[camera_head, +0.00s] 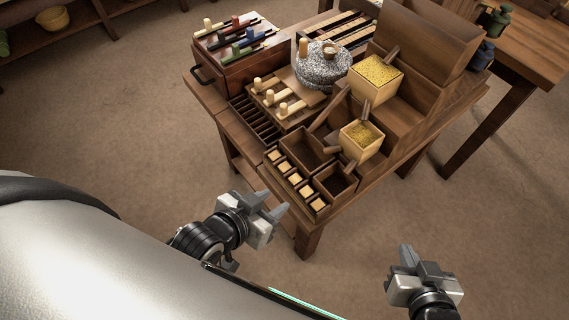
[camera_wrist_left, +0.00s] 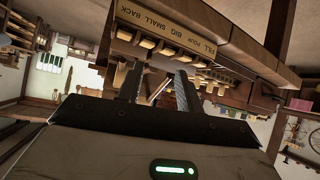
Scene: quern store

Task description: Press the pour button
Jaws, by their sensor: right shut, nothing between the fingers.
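A row of several pale wooden buttons (camera_head: 296,179) runs along the front left edge of the wooden table unit. In the left wrist view the buttons (camera_wrist_left: 168,48) sit beside a pale label strip with the words FILL, POUR, BIG, SMALL and BACK. The head view does not show which button is pour. My left gripper (camera_head: 267,203) is open and empty, in front of and below the row, apart from it. Its two separated fingers (camera_wrist_left: 159,90) point toward the button panel in the wrist view. My right gripper (camera_head: 427,268) is shut and empty, low on the right, away from the table.
The table (camera_head: 340,215) also carries a stone quern (camera_head: 322,68), two boxes of yellow grain (camera_head: 376,72), dark open bins (camera_head: 335,180), pale pegs (camera_head: 270,97) and a tray of coloured handles (camera_head: 237,38). Another table (camera_head: 525,50) stands at right. The floor in front is clear.

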